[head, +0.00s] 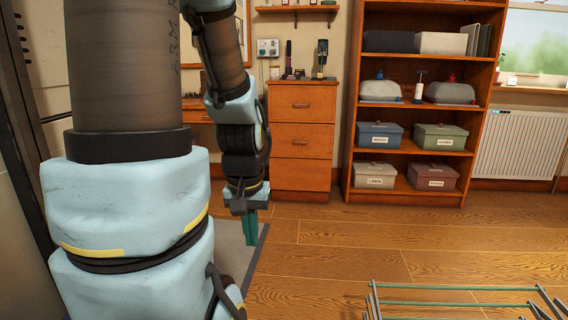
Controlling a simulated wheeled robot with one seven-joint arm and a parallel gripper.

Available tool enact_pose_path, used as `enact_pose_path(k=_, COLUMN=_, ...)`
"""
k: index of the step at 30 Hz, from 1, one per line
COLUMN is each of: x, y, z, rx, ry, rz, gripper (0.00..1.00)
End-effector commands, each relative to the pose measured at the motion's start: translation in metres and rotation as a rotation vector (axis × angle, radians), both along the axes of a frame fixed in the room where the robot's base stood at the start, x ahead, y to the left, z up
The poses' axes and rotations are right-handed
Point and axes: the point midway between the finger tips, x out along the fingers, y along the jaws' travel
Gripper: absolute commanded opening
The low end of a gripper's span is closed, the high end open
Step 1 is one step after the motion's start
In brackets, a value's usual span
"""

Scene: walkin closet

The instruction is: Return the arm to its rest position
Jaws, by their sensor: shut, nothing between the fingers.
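My arm fills the left side of the head view, with its pale blue and brown links in the foreground. My gripper (250,228) hangs at the end of the arm, pointing down, left of the picture's middle. Its green fingers are together and hold nothing. It is in front of the wooden drawer cabinet's lower left side, above the floor near the edge of a grey mat (240,262).
A drawer cabinet (302,150) stands behind my gripper. A wooden shelf unit (405,160) with several labelled boxes is to its right, then a white radiator (515,145). A metal rack with green bars (455,304) is at the lower right. Wooden floor (370,240) between is clear.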

Motion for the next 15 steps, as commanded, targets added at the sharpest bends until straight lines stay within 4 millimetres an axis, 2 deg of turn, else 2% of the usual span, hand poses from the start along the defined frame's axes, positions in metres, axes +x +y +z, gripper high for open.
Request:
enact_pose_path(k=1, x=0.000, y=0.000, z=0.021, rx=0.000, ry=0.000, rz=0.000, gripper=0.00)
enact_pose_path(k=5, x=0.000, y=0.000, z=0.054, rx=0.000, ry=-0.001, rz=0.001, gripper=0.00)
enact_pose_path(k=15, x=0.000, y=0.000, z=0.164, rx=-0.001, ry=-0.001, rz=0.001, gripper=0.00)
